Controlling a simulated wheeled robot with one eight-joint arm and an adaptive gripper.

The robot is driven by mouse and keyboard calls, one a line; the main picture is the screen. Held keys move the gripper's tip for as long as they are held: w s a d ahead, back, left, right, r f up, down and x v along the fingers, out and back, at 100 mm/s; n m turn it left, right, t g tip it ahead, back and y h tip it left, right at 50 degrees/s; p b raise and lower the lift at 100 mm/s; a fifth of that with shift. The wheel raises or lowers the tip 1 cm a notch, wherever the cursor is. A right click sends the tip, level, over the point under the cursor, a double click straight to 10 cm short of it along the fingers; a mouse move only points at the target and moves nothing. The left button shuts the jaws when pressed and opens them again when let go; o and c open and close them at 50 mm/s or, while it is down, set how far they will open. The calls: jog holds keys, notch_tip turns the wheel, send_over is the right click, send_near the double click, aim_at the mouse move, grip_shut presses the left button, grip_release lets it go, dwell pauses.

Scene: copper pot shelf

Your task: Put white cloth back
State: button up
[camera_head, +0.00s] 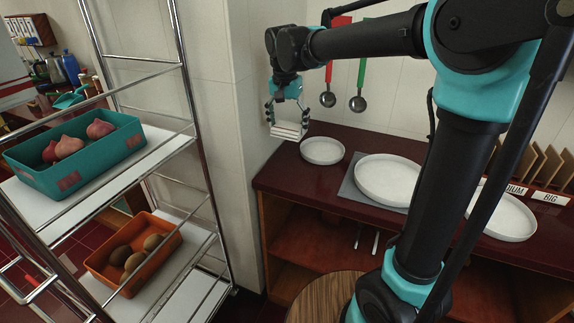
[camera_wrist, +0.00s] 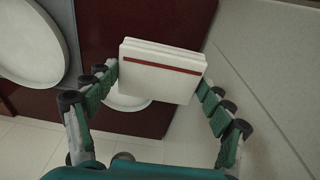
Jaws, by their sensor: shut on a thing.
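My gripper (camera_head: 285,113) is shut on a folded white cloth (camera_head: 288,132) and holds it in the air, a little above and left of the smallest white plate (camera_head: 322,150). In the wrist view the cloth (camera_wrist: 162,72) shows as a layered white block with a dark red stripe. The fingers of my gripper (camera_wrist: 160,85) stand on its left and right sides. The cloth partly hides the small plate (camera_wrist: 125,103) behind it.
A dark red counter (camera_head: 350,138) runs along the tiled wall, with larger white plates (camera_head: 389,180) on it. Ladles (camera_head: 358,103) hang above. A metal rack (camera_head: 192,110) at left bears a teal crate (camera_head: 75,155) of onions and an orange crate (camera_head: 133,256).

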aim_at(288, 172)
notch_tip(288, 172, down, 15)
jog(key=shift+r, duration=0.2)
dwell(0.4)
jog(key=o, duration=1.3)
jog(key=shift+f, duration=0.1)
jog(key=r, duration=0.4)
jog(key=s+r, duration=0.1)
jog(key=r, duration=0.7)
jog(key=shift+s+a+r, duration=0.1)
jog(key=shift+s+a, duration=0.05)
jog(key=shift+a, duration=0.1)
